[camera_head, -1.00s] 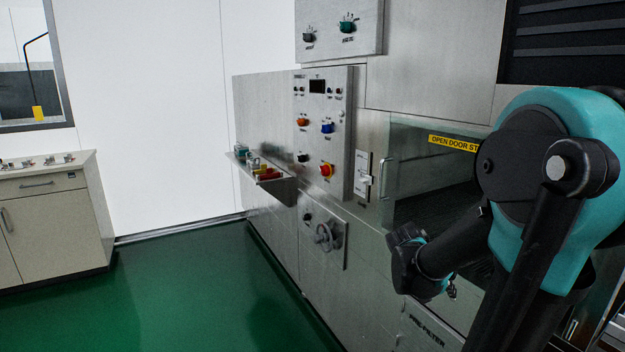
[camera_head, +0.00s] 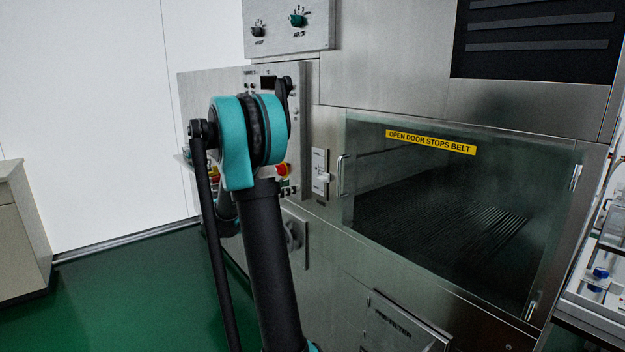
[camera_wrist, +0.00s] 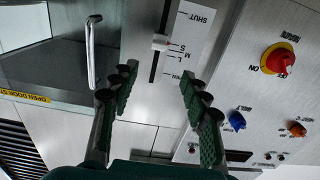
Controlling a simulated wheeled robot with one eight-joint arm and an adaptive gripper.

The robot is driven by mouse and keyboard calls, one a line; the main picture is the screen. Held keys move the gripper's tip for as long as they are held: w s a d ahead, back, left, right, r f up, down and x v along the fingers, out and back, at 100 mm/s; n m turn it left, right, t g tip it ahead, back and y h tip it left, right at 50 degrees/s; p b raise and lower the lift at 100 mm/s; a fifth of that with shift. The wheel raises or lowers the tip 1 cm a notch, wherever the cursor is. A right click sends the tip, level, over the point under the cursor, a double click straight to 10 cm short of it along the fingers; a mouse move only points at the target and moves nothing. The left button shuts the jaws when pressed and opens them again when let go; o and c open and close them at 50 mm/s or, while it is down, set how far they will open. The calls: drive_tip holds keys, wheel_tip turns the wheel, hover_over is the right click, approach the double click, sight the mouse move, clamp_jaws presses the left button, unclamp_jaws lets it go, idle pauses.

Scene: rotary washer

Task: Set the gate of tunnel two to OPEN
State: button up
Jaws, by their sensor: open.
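The gate slider is a white plate (camera_head: 320,165) with a vertical slot, between the control panel and the glass door. Its white handle (camera_head: 324,177) sticks out. The wrist view shows the plate upside down, with SHUT at its upper end, letter marks along the slot and a partly hidden label lower down. There the handle (camera_wrist: 161,43) sits partway along the slot, near the letter marks. My gripper (camera_wrist: 160,80) is open and empty, its fingertips below the handle in that view, with the slot between them. I cannot tell whether it touches the plate. My arm hides the gripper in the head view.
The door handle (camera_wrist: 91,52) stands close beside my left finger in the wrist view. The red emergency knob (camera_wrist: 280,60) and blue knob (camera_wrist: 237,120) are to the right. The glass door (camera_head: 450,215) bears a yellow label. Green floor (camera_head: 130,295) is clear at left.

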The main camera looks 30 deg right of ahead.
sight(318, 178)
drive_tip(key=d, duration=1)
drive_tip(key=w+d, duration=0.1)
drive_tip(key=d, duration=0.4)
drive_tip(key=shift+a, duration=0.1)
clamp_jaws()
